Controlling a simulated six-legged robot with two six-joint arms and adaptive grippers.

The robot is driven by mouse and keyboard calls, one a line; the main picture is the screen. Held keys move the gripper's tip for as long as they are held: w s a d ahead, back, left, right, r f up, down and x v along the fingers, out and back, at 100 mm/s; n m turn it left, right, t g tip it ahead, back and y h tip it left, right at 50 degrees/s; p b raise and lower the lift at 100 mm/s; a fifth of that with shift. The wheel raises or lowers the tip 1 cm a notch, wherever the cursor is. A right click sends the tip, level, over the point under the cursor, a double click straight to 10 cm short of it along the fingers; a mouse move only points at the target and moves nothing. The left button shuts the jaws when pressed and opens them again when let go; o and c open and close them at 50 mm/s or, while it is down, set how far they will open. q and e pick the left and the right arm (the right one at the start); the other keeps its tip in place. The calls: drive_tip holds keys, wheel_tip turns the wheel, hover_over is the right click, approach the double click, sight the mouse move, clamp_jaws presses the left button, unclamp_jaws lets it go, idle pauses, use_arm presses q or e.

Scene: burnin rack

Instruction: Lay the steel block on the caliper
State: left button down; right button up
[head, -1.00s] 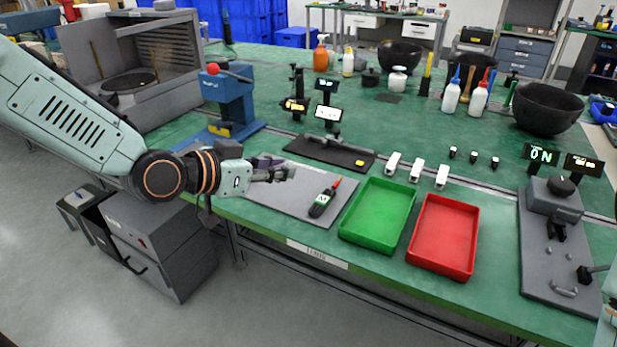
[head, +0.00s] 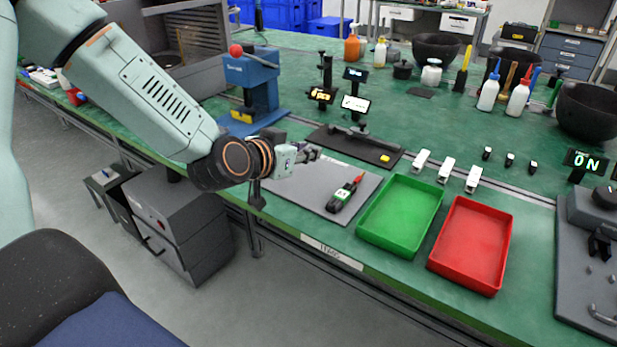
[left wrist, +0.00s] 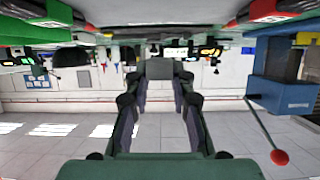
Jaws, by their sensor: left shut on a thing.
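My left gripper (head: 310,153) is above the far left part of the grey mat, short of the dark plate. In the left wrist view its two fingers (left wrist: 160,100) are closed on a small grey block, the steel block (left wrist: 160,69), at their tips. In the head view the block is too small to make out clearly at the fingertips. A grey tool that looks like the caliper (head: 352,131) lies on the dark plate (head: 330,142), beyond and right of the gripper, apart from it. My right gripper is not in view.
A yellow block (head: 385,158) sits on the dark plate. Green (head: 373,239) and red (head: 440,262) trays stand right. A blue press (head: 252,80) and small display stands (head: 355,104) stand behind.

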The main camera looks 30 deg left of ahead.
sight(304, 181)
use_arm(q)
drive_tip(key=shift+w+a+f, duration=0.1)
drive_tip(key=shift+w+f, duration=0.1)
drive_tip(key=shift+f, duration=0.7)
drive_tip(key=f+b, duration=0.2)
drive_tip(key=shift+s+f, duration=0.3)
drive_tip(key=shift+f, duration=0.05)
drive_tip(key=shift+w+f, duration=0.1)
drive_tip(key=shift+f, duration=0.2)
drive_tip(key=shift+w, duration=0.25)
drive_tip(key=shift+s+f, duration=0.1)
drive_tip(key=shift+s, duration=0.2)
drive_tip(key=c, duration=1.1)
unclamp_jaws()
drive_tip(key=shift+w+f, duration=0.1)
drive_tip(key=shift+w, duration=0.05)
drive_tip(key=shift+c, duration=0.2)
